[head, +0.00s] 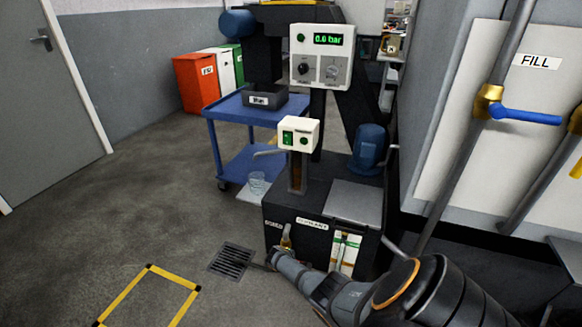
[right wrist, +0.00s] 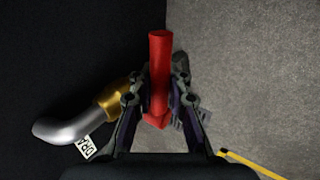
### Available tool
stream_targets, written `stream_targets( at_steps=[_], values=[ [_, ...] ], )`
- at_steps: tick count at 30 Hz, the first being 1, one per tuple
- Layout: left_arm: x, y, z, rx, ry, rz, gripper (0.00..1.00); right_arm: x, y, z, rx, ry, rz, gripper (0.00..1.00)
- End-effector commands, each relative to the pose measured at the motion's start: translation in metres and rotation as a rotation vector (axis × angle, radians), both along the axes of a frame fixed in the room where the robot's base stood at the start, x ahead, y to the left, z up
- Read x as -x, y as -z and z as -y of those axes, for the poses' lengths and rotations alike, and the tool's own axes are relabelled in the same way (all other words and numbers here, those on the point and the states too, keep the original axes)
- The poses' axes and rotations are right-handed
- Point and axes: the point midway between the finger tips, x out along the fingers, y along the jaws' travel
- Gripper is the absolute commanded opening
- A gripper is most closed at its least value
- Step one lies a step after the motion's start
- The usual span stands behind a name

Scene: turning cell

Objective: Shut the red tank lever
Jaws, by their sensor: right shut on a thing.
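The red tank lever (right wrist: 160,55) is a straight red bar in the right wrist view, between the two fingers of my right gripper (right wrist: 158,82). The gripper is shut on it. A brass valve body (right wrist: 115,98) with a bent grey spout (right wrist: 62,127) sits just left of the fingers. In the head view my right arm reaches in from the lower right to the lower front of the black coolant tank (head: 284,213), near the small brass fitting (head: 286,238). The lever cannot be made out there. My left gripper is in neither view.
A floor drain grate (head: 232,261) lies before the tank, with a yellow floor marking (head: 123,296) to its left. A blue cart (head: 215,147) stands behind. A blue-handled fill valve (head: 525,115) is on the right. The floor at left is clear.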

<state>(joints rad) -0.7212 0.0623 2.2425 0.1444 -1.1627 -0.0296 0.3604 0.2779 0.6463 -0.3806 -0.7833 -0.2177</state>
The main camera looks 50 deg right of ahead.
Motion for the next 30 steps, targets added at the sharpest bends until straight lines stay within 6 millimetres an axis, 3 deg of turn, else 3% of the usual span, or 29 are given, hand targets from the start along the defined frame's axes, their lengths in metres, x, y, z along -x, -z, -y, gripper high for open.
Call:
stream_targets(
  at_steps=[14, 15, 19, 30],
  values=[
    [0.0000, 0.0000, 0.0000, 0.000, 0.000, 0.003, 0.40, 0.0034, 0.0029, -0.0051, -0.004, 0.001, -0.021, 0.00],
    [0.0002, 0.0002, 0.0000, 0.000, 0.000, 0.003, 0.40, 0.0033, 0.0029, -0.0050, -0.004, 0.001, -0.021, 0.21],
    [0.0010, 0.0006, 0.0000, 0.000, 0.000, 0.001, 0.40, 0.0024, 0.0020, -0.0040, -0.002, 0.000, -0.018, 0.38],
    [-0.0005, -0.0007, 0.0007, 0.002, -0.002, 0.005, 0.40, 0.0006, -0.0017, -0.0023, 0.003, 0.000, -0.012, 0.39]
  ],
)
